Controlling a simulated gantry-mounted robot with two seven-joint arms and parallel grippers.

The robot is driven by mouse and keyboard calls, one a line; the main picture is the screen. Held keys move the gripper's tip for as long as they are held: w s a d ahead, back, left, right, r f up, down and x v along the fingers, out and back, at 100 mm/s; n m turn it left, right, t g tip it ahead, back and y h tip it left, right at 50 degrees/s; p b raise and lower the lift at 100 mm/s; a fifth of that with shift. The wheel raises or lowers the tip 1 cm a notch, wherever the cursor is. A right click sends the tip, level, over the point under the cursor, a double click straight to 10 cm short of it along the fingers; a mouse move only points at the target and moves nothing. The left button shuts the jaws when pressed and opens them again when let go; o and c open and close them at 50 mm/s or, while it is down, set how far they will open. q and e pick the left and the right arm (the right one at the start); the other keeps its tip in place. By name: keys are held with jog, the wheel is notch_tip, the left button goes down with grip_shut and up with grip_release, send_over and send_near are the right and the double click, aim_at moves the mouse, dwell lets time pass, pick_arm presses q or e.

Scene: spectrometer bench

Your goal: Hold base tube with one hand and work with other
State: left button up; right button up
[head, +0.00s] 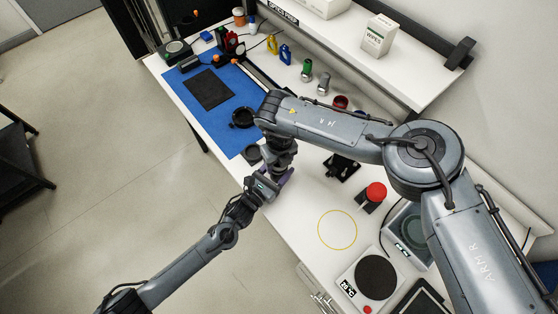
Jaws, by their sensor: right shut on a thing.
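My right arm reaches in from the right and bends down, with its right gripper (279,170) low over the front edge of the bench. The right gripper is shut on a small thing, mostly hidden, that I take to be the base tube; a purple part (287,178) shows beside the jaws. My left arm comes in from the lower left, and its left gripper (262,188) is right up against the right gripper. The two overlap in the view, so I cannot tell whether the left jaws are open or touch the tube.
A blue mat (226,134) with a dark pad (212,88) covers the far left of the white bench. A shelf with a wipes box (377,37) runs behind.

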jog(key=shift+d+f, duration=0.25)
jog(key=shift+f, duration=0.15)
jog(key=o, duration=1.3)
jog(key=shift+c, duration=0.2)
jog(key=shift+a, duration=0.2)
jog(key=shift+s+a+r, duration=0.15)
jog(key=shift+a+r, duration=0.05)
jog(key=shift+r, duration=0.4)
jog(key=shift+d+r, duration=0.15)
jog(key=shift+r, duration=1.7)
jog(key=shift+c, duration=0.5)
